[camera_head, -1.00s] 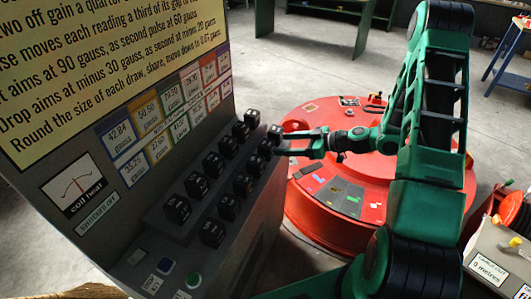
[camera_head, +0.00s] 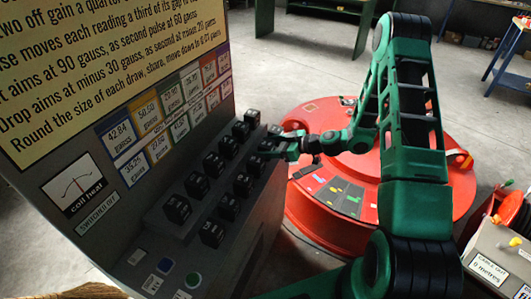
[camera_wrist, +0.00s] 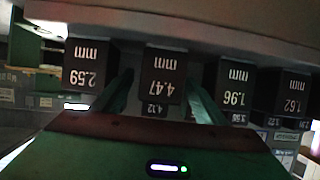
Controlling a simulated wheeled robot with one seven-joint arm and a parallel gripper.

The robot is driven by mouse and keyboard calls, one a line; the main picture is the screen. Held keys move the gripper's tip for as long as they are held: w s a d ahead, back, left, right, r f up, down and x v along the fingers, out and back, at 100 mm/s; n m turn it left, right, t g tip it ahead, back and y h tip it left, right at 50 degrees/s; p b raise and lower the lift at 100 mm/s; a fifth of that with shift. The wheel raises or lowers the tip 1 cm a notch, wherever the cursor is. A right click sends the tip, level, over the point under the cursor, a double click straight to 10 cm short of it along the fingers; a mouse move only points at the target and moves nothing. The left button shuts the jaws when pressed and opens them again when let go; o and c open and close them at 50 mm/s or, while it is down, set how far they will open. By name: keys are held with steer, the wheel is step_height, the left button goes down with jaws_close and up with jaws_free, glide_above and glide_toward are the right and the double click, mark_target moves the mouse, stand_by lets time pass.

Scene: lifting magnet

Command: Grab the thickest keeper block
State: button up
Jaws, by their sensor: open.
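Several black keeper blocks stand in two rows on the sloping ledge of the console; one near block (camera_head: 242,184) shows clearly in the head view. In the wrist view the labels appear upside down. The block marked 4.47 mm (camera_wrist: 163,70) is in the middle, with 2.59 mm (camera_wrist: 88,65) to its left, and 1.96 mm (camera_wrist: 234,88) and 1.62 mm (camera_wrist: 291,93) to its right. My gripper (camera_wrist: 160,84) is open, its green fingers to either side of the 4.47 block. Contact cannot be told. In the head view my gripper (camera_head: 280,147) is at the rows' far end.
The grey console (camera_head: 150,240) carries a text panel (camera_head: 100,60), gauss cards and a coil heat meter (camera_head: 80,185). A large red round magnet (camera_head: 320,215) stands behind my arm. A grey box (camera_head: 497,262) marked 0 metres is at the lower right.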

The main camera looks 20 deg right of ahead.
steer(key=shift+c, duration=0.6)
steer(key=c, duration=1.4)
steer(key=shift+r, duration=0.15)
